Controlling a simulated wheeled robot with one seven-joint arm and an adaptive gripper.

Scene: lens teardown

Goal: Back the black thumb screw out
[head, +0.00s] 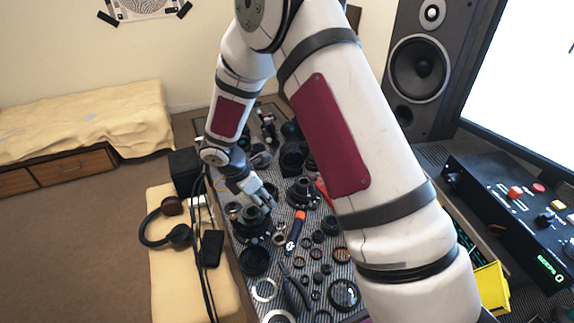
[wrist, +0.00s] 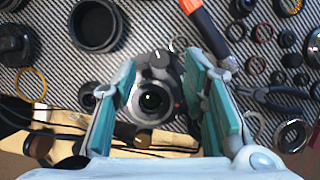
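In the wrist view, a dark round lens assembly (wrist: 140,108) with a glassy centre sits between the fingers of my gripper (wrist: 162,66). A black knob with a white mark (wrist: 158,59), which looks like the thumb screw, stands at its upper edge, between the fingertips. The teal-padded fingers are spread apart, with a visible gap on both sides of the knob. In the head view, my gripper (head: 262,198) points down over the dark assembly (head: 250,221) near the left side of the striped mat. The thumb screw cannot be made out there.
The striped mat (wrist: 225,12) holds many loose parts. An orange-and-black tool (wrist: 207,30) lies close to the right finger, with dark pliers (wrist: 272,97) farther right. A black cup-like ring (wrist: 97,25) stands upper left. Headphones (head: 178,235) lie on the yellow bench left of the mat.

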